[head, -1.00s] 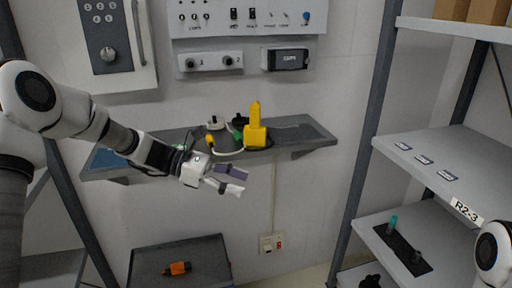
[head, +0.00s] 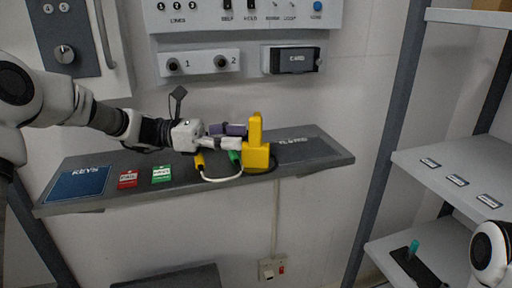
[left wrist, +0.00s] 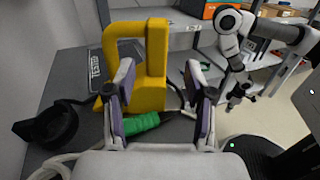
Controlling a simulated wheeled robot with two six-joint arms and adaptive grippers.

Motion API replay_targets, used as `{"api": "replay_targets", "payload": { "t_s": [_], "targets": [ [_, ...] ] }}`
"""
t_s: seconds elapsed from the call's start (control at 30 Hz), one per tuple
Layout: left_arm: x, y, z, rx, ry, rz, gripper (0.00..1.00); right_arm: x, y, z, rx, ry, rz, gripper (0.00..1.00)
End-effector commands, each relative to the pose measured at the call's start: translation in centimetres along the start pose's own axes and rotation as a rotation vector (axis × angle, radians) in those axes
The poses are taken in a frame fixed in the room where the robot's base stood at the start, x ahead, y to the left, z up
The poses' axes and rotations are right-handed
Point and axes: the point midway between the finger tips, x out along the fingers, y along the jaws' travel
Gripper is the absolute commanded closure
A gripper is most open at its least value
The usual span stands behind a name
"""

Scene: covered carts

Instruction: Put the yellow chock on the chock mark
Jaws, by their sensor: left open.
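The yellow chock (head: 256,150), a block with a tall upright part, stands on the grey wall shelf (head: 225,182). In the left wrist view the yellow chock (left wrist: 154,65) shows a loop-like handle. My left gripper (head: 238,136) is open just left of the chock; in the left wrist view its fingers (left wrist: 160,85) point at the chock, which stands just beyond them. I cannot tell whether they touch. A green connector (left wrist: 138,123) lies low between the fingers. My right gripper (left wrist: 238,95) is small and dark in the left wrist view. I cannot make out a chock mark.
A white cable with yellow (head: 199,163) and green ends lies by the chock. Red (head: 127,180) and green (head: 162,174) tags and a blue KEYS area (head: 78,184) lie left. A dark lettered panel (head: 305,149) right of the chock is bare. Switch panels hang above.

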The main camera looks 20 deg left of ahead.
Motion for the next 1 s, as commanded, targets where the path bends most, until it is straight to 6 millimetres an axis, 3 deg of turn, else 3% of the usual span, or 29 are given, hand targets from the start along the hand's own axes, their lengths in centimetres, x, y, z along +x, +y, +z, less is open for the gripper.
{"api": "replay_targets", "payload": {
  "t_s": [0.23,0.5,0.67,1.0],
  "targets": [
    [4.2,0.2,-0.4,-0.001,0.002,-0.002,0.46,1.0,0.0,0.0,0.000,0.000,0.000,1.00],
    [4.9,0.2,-0.3,-0.001,0.000,0.001,0.46,0.9,0.0,0.0,0.000,0.000,0.000,1.00],
    [4.9,0.2,-0.3,-0.001,0.000,0.000,1.00,0.9,0.0,0.0,0.000,0.000,0.000,1.00],
    [4.9,0.2,-0.2,0.000,-0.001,0.000,1.00,0.9,0.0,0.0,0.000,0.001,0.000,1.00]
  ]
}}
